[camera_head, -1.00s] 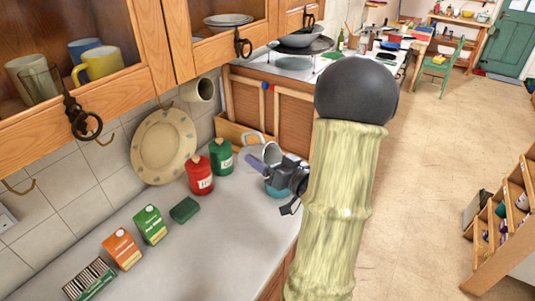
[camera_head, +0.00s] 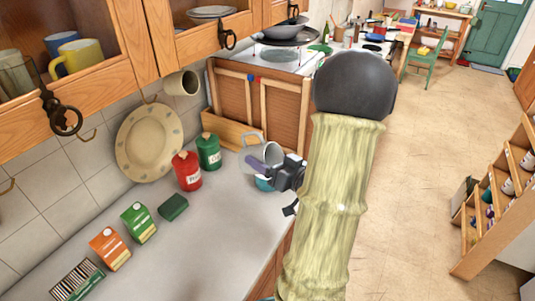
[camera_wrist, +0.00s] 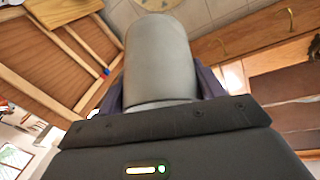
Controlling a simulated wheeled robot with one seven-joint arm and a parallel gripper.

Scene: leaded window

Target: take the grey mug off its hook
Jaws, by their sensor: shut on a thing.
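The grey mug (camera_head: 270,152) is in my gripper (camera_head: 260,164), off the wall and above the far end of the counter. In the wrist view the mug (camera_wrist: 158,62) fills the space between the purple fingers, which are shut on its body. Its handle shows at its upper left in the head view. Another mug, cream (camera_head: 182,83), hangs from a hook under the cupboard, well left of my gripper.
A blue bowl (camera_head: 264,184) is partly hidden behind my gripper. Red (camera_head: 187,172) and green (camera_head: 208,152) canisters stand to its left, near a plate (camera_head: 148,142) against the tiles. A wooden panel (camera_head: 262,100) stands behind.

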